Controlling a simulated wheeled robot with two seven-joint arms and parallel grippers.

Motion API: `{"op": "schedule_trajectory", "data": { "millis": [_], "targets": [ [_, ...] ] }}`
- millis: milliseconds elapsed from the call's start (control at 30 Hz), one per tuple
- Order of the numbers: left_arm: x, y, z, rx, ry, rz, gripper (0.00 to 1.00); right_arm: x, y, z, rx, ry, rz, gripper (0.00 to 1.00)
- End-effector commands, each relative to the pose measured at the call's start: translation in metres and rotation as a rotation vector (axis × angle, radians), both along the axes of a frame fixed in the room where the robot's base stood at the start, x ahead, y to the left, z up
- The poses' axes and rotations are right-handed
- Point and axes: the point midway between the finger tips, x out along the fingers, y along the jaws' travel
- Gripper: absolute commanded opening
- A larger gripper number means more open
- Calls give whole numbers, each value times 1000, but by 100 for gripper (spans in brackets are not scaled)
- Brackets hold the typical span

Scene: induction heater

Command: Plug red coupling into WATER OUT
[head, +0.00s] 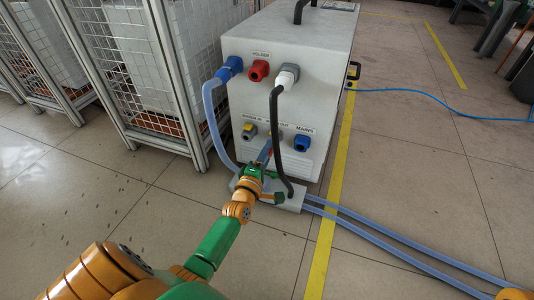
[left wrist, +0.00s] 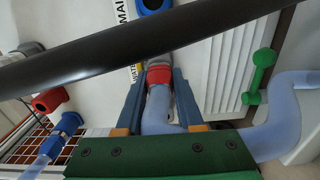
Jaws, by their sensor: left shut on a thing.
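The red coupling (left wrist: 159,74) sits on the end of a translucent blue hose (left wrist: 158,105). My left gripper (left wrist: 156,98) is shut around it, one finger on each side. The coupling's front end is at a grey port (left wrist: 161,58) next to a partly hidden yellow label, probably WATER OUT. I cannot tell whether it touches or is seated. In the head view my left gripper (head: 262,166) is low in front of the white heater cabinet (head: 315,105), and the arm partly hides the hose.
A black cable (head: 273,130) hangs from the upper grey plug (head: 288,75), passing close to my left gripper and across the wrist view. A blue MAINS connector (head: 301,143) is to the right. A mesh cage (head: 140,75) stands left. Hoses (head: 370,237) run across the floor.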

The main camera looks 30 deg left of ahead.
Motion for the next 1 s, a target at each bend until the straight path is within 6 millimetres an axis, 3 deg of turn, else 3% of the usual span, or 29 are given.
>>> {"op": "schedule_trajectory", "data": {
  "millis": [100, 133, 233, 267, 567, 700, 833, 1000],
  "targets": [
    [2, 1, 0, 0, -1, 0, 0, 0, 0, -1, 0, 0, 0, 50],
    [2, 1, 0, 0, 0, 0, 42, 0, 0, -1, 0, 0, 0, 50],
    [2, 1, 0, 0, 0, 0, 69, 0, 0, -1, 0, 0, 0, 50],
    [2, 0, 0, 0, 0, 0, 71, 0, 0, -1, 0, 0, 0, 50],
    [-1, 0, 1, 0, 2, 0, 71, -1, 0, 3, 0, -2, 0, 50],
    [-28, -7, 6, 0, 5, -1, 71, 7, -1, 17, -2, 25, -3, 50],
    [-54, -13, 5, 0, 4, -1, 71, 20, -3, 13, 1, 78, -1, 50],
    [-67, -16, 1, 0, 1, 0, 71, 26, -3, 7, 4, 107, 3, 50]
  ]
}}
